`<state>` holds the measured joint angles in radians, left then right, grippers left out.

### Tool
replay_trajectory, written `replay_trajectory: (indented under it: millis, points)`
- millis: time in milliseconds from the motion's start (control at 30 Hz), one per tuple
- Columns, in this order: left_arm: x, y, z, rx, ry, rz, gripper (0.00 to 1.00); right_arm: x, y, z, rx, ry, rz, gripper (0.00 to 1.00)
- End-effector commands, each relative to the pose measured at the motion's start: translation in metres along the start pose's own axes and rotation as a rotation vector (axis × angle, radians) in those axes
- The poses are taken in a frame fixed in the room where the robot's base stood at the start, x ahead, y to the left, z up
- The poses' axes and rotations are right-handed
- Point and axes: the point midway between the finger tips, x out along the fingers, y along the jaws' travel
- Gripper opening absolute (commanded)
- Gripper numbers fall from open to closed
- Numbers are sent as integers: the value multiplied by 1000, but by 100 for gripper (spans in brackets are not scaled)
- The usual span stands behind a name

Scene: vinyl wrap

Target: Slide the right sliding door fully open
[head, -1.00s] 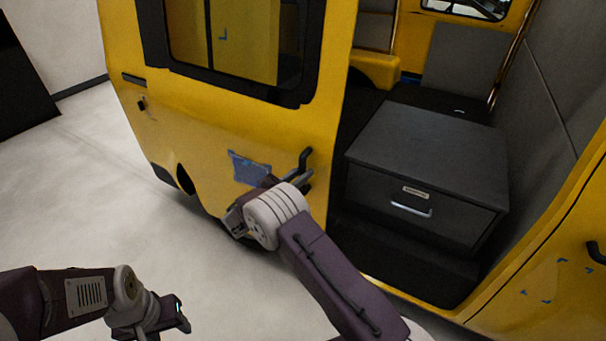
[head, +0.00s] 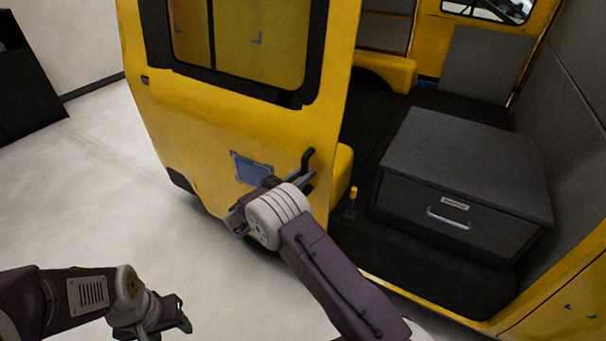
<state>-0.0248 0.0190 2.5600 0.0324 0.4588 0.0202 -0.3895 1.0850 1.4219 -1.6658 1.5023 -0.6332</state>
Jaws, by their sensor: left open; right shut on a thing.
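The yellow sliding door (head: 215,125) with a black-framed window stands on the left of the head view, with the doorway open to its right. Its black handle (head: 308,160) is near the door's right edge. My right gripper (head: 304,181) is shut on the handle; its fingertips are partly hidden by the wrist. My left gripper (head: 184,314) is open and empty at the lower left, over the floor and away from the door.
Inside the doorway are a dark grey drawer cabinet (head: 465,165), a yellow seat base (head: 343,172) and a small yellow-topped lever (head: 352,193). The yellow sill (head: 430,312) runs along the bottom. White floor (head: 95,190) lies clear on the left. A black cabinet (head: 25,95) stands at the far left.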

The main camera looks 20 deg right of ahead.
Motion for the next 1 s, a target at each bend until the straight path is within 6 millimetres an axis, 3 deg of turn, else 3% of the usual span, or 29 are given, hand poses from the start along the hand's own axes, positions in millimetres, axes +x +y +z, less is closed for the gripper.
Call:
replay_trajectory:
  millis: [400, 433, 500, 833, 1000]
  points:
    - [0, 0, 0, 0, 0, 0, 51, -1, 3, 1, 5, 0, 10, 0]
    - [0, 0, 0, 0, 0, 0, 51, -1, 3, 2, 5, 0, 10, 23]
    - [0, 0, 0, 0, 0, 0, 51, -1, 3, 2, 5, 0, 9, 41]
    - [0, 0, 0, 0, 0, 0, 51, -3, 2, 0, 3, 1, 6, 41]
    - [3, 0, 0, 0, 0, 0, 51, -34, 3, -1, 2, 1, 11, 41]
